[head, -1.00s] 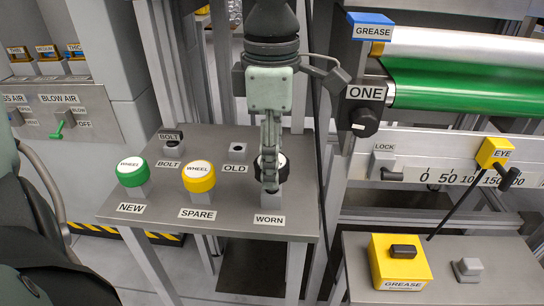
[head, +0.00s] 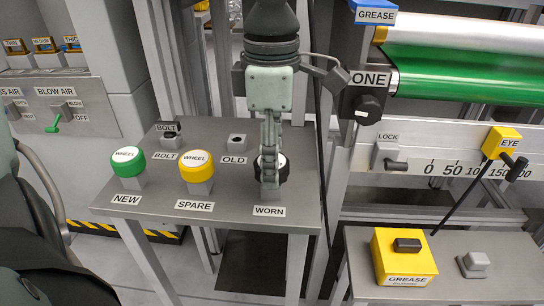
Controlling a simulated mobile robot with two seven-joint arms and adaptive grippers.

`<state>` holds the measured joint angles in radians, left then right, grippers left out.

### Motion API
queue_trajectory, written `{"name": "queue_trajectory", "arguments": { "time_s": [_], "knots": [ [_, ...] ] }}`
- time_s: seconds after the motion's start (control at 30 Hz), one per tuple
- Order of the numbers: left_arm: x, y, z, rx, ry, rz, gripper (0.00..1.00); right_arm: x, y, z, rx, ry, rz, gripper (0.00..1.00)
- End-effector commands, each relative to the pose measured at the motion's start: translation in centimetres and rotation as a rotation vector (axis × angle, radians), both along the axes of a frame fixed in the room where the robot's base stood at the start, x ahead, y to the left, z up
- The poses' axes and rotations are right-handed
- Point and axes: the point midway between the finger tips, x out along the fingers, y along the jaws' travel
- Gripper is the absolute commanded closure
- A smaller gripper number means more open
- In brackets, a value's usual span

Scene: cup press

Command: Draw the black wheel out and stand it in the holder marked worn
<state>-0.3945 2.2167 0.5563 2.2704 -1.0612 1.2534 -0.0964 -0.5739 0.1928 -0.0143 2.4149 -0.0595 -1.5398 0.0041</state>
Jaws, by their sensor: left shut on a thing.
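The black wheel (head: 284,169) has a pale top and is at the holder marked WORN, behind the worn label (head: 269,211) on the grey table. My left gripper (head: 270,183) comes down from above and is shut on the black wheel. The wheel looks upright. The socket marked OLD (head: 237,141) behind it is empty. My right gripper is not in view.
A green wheel (head: 127,161) stands at NEW and a yellow wheel (head: 197,167) at SPARE, left of the gripper. A black bolt knob (head: 170,130) is at the back. Right of the table are a dark cable, a frame post and the yellow grease box (head: 403,257).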

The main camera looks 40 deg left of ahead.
Motion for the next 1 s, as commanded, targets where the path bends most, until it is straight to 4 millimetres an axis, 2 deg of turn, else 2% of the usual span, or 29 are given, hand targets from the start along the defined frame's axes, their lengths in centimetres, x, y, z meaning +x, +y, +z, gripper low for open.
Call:
{"name": "queue_trajectory", "arguments": {
  "time_s": [0.07,0.1,0.27,0.53,0.67,0.77,1.0],
  "knots": [
    [0.0,0.0,-0.3,0.0,0.0,0.0,0.89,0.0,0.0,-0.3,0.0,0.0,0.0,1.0],
    [0.0,0.0,-0.1,0.0,0.0,0.0,0.5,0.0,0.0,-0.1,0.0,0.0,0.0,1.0],
    [0.0,0.0,-0.1,0.0,0.0,0.0,0.31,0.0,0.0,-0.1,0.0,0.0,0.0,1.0],
    [0.0,0.0,-0.1,0.0,0.0,0.0,0.31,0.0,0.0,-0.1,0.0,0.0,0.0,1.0],
    [0.1,0.0,0.7,0.0,-0.002,0.001,0.31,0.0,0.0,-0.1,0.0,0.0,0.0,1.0],
    [0.1,0.0,2.3,0.001,-0.005,0.001,0.31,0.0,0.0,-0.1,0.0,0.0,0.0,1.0],
    [0.1,0.0,7.5,0.0,-0.006,0.002,0.31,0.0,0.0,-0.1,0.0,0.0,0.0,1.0]
  ]
}}
